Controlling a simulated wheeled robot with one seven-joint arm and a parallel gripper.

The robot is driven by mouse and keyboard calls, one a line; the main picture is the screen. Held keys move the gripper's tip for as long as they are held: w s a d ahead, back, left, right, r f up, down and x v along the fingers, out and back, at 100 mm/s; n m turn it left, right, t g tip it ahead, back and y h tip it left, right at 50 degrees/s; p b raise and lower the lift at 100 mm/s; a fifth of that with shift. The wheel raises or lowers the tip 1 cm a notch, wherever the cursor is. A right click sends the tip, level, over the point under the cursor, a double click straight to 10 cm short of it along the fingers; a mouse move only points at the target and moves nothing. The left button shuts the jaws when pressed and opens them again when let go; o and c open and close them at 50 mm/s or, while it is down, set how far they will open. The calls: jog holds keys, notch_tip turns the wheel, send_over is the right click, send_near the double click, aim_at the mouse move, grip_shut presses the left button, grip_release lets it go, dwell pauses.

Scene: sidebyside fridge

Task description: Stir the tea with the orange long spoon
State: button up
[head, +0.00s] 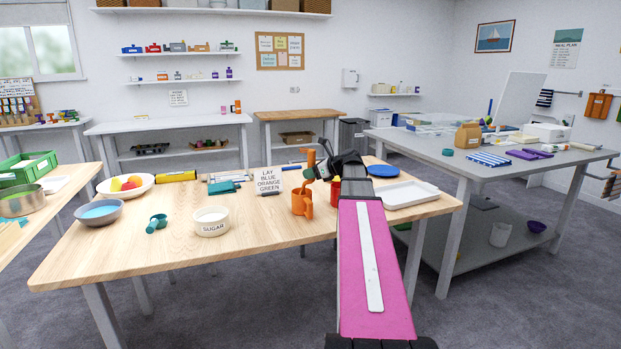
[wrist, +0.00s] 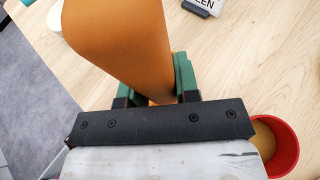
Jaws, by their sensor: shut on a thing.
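My gripper (head: 314,172) is shut on the orange long spoon (head: 311,157), above the wooden table. In the wrist view the spoon (wrist: 120,45) is a broad orange shape between the green fingertips (wrist: 157,85); its lower end is hidden. An orange mug (head: 302,204) stands on the table just below and left of my gripper in the head view; its inside is hard to see. A red cup (head: 335,192) stands beside my arm, partly hidden. In the wrist view the red cup (wrist: 288,150) shows a brownish inside; I cannot tell whether that is tea.
A white sugar bowl (head: 211,227) and a green scoop-like item (head: 157,223) are on the left. A sign reading "LAY BLUE ORANGE GREEN" (head: 268,182) stands behind the mug. The table's front left is clear.

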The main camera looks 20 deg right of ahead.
aim_at(315, 152)
jog(key=shift+r, duration=3.55)
jog(key=shift+r, duration=0.1)
jog(key=shift+r, duration=2.4)
